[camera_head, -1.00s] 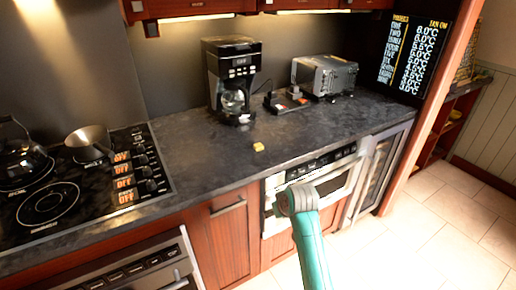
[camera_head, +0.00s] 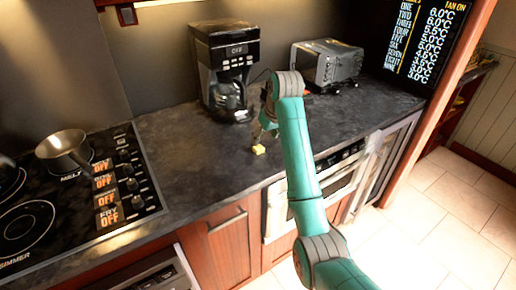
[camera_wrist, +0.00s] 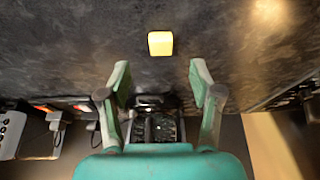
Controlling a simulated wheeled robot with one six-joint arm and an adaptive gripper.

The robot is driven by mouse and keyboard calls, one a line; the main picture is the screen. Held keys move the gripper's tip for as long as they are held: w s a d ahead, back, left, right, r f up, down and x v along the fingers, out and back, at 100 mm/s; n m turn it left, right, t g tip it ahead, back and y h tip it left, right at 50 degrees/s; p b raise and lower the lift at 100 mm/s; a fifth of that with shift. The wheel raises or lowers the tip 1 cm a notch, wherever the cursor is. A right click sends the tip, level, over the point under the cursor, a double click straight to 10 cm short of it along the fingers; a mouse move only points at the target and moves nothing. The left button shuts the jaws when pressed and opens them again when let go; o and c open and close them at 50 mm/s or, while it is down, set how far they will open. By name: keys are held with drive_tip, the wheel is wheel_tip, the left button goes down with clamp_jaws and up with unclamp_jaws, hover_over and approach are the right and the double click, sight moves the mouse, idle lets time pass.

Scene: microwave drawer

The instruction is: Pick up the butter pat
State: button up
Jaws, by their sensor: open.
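The butter pat (camera_head: 258,149) is a small yellow block on the dark countertop (camera_head: 190,150), near its front edge and in front of the coffee maker. In the wrist view the butter pat (camera_wrist: 160,43) lies alone on the counter, beyond the fingertips and roughly centred between them. My gripper (camera_wrist: 157,75) is open and empty, its two green fingers spread wide. In the head view my gripper (camera_head: 265,130) is partly hidden by my arm and hangs just above and behind the butter pat.
The coffee maker (camera_head: 226,68) and toaster oven (camera_head: 326,66) stand at the back of the counter. The stove (camera_head: 75,185) with a metal pan (camera_head: 64,150) is at left. A built-in microwave drawer (camera_head: 335,180) sits below the counter. Counter around the butter pat is clear.

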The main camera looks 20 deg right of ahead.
sight(260, 149)
drive_tip(key=shift+x, duration=3.65)
drive_tip(key=shift+w+a+r, duration=0.1)
drive_tip(key=c, duration=1)
